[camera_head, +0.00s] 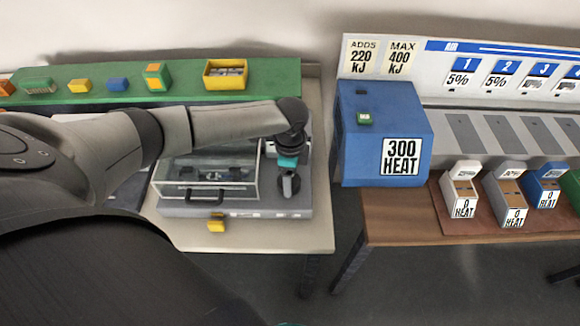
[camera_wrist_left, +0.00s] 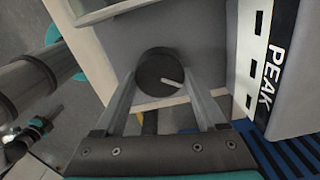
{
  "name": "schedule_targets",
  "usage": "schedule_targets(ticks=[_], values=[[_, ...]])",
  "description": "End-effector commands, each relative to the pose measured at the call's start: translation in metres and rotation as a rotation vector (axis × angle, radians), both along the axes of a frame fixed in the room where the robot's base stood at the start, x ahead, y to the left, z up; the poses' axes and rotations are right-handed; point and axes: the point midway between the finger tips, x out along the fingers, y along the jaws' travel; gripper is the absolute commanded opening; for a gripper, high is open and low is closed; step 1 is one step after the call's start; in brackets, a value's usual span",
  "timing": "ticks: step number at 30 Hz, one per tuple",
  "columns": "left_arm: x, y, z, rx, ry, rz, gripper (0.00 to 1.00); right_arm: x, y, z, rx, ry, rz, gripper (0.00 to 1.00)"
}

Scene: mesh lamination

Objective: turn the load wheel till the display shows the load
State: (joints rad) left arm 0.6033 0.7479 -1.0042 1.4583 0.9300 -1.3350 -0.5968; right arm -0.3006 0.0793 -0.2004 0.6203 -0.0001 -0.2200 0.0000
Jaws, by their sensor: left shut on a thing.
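The load wheel is a dark round knob (camera_wrist_left: 152,66) with a pale pointer mark aimed toward the lower right in the left wrist view. My left gripper (camera_wrist_left: 160,82) has one finger on each side of the wheel and is shut on it. In the head view my left gripper (camera_head: 288,170) points down at the right end of the grey machine (camera_head: 240,211). A pale panel marked PEAK (camera_wrist_left: 270,70) with dark windows stands right of the wheel in the wrist view. No load reading is legible. My right gripper is out of view.
A clear-walled chamber (camera_head: 190,180) sits left of my gripper. A yellow block (camera_head: 216,224) is at the machine's front. A green shelf (camera_head: 190,92) with small blocks and a yellow bin (camera_head: 226,74) lies behind. A blue box marked 300 HEAT (camera_head: 365,135) stands right, across a gap.

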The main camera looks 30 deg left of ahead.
Motion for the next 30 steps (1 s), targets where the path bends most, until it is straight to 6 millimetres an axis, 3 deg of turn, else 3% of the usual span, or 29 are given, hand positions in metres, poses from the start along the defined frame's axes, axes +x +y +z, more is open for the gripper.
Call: schedule_targets(ticks=[3,4,10,18,22,30], values=[[0.001,-0.001,0.001,-0.003,-0.002,0.0,0.17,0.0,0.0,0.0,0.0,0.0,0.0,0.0],[0.001,-0.001,0.001,-0.003,-0.002,0.001,0.75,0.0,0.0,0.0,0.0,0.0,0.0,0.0],[0.001,-0.001,0.0,-0.002,-0.002,0.001,0.98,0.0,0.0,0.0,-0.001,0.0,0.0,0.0],[0.0,0.0,0.001,-0.001,-0.001,0.002,1.0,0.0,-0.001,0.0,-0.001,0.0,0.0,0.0],[0.001,0.0,0.01,0.0,-0.002,0.002,1.0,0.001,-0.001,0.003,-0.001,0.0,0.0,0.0],[0.002,0.0,0.069,-0.001,-0.007,0.0,1.0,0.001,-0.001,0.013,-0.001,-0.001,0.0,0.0]])
